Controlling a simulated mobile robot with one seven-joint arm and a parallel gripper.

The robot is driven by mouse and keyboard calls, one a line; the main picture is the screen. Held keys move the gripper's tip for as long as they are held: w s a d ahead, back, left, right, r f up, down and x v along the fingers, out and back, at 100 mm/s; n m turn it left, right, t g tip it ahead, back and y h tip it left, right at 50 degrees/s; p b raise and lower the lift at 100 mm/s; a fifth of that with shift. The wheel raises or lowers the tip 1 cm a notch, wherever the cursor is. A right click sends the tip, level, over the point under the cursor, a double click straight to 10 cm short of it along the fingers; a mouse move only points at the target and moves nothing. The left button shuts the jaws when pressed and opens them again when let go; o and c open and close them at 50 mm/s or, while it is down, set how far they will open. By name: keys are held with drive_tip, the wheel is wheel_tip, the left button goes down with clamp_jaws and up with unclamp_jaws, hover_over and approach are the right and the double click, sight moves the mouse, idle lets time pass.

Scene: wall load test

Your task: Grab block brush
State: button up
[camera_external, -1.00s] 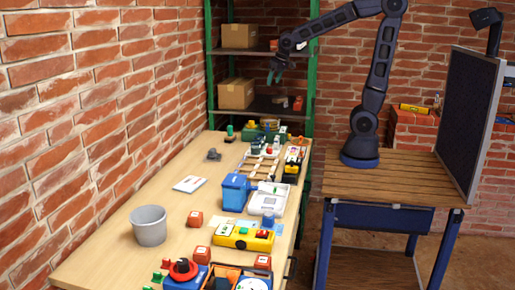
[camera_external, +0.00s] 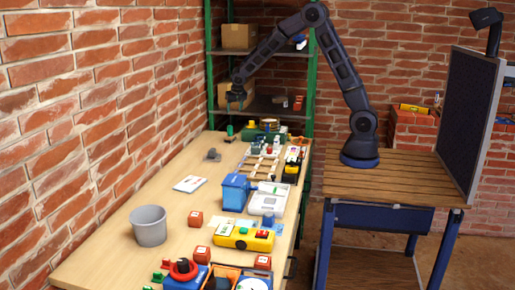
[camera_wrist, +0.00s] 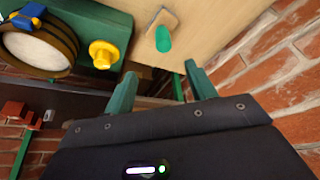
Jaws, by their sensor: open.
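My gripper (camera_external: 238,103) is above the far end of the workbench in the external view. In the wrist view its two green fingers (camera_wrist: 160,70) are spread apart with nothing between them. A small object with a green cylinder on a light wooden base (camera_wrist: 163,36) stands on the bench top beyond the fingertips, apart from them. A small green object (camera_external: 229,131) shows below my gripper in the external view. I cannot tell for sure which thing is the block brush; a small grey object (camera_external: 213,155) also lies on the bench.
A green box (camera_wrist: 92,28) with a yellow knob (camera_wrist: 103,53) and a round banded object (camera_wrist: 40,45) is left of the fingers. A brick wall (camera_wrist: 285,75) is at the right. Shelves with cardboard boxes (camera_external: 240,36) stand behind the bench (camera_external: 160,195). A grey bucket (camera_external: 149,226) is nearer.

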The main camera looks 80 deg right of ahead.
hover_over(230, 130)
drive_tip(key=a, duration=0.1)
wheel_tip(230, 130, down, 5)
drive_tip(key=shift+m, duration=0.4)
drive_tip(key=x, duration=0.3)
drive_tip(key=s+x, duration=0.1)
drive_tip(key=x, duration=0.1)
drive_tip(key=shift+f, duration=0.25)
drive_tip(key=shift+s+x, duration=0.15)
drive_tip(key=shift+x, duration=1.2)
drive_tip(key=shift+s+x, duration=0.15)
drive_tip(key=shift+x, duration=1.2)
drive_tip(key=shift+d, duration=0.1)
drive_tip(key=c, duration=1.2)
drive_tip(key=shift+o, duration=0.2)
